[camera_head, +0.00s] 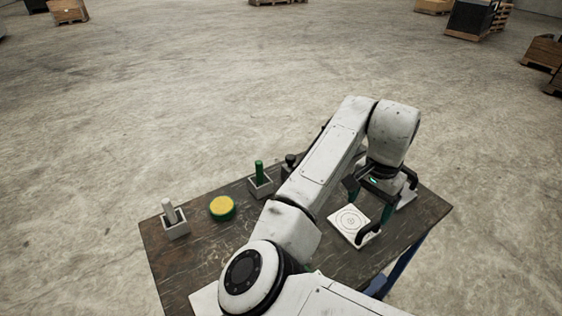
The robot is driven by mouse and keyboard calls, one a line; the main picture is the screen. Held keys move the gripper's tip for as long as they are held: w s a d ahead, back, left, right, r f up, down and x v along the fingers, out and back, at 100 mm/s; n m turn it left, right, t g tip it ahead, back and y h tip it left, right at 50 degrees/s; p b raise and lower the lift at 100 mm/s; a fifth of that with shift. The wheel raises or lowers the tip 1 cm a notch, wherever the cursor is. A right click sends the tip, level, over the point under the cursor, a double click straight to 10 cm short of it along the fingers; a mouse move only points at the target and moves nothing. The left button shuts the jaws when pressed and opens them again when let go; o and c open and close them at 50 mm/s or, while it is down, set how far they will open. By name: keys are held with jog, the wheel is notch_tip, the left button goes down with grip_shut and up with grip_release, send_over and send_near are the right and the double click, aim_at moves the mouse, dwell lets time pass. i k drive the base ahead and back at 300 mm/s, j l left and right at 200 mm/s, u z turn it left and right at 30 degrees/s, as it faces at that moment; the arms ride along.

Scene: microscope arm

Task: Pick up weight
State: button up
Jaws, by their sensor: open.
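No object in view is clearly marked as the weight. Candidates on the dark table (190,268) are a grey block holding a pale upright cylinder (170,212), a round green piece with a yellow top (222,208), and a grey block holding a green upright cylinder (259,172). A dark knob-like object (291,160) is partly hidden behind my arm. My gripper (357,220) is open at the right side of the table, pointing down over or beside a white square plate with printed circles (347,224). I see nothing between its fingers.
A pale block (408,196) stands behind my gripper, partly hidden. A white flat piece (206,300) shows at the front left, partly covered by my arm. Concrete floor surrounds the table. Pallets with boxes (468,18) stand far off.

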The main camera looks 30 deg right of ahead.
aim_at(290, 159)
jog(key=i, duration=1)
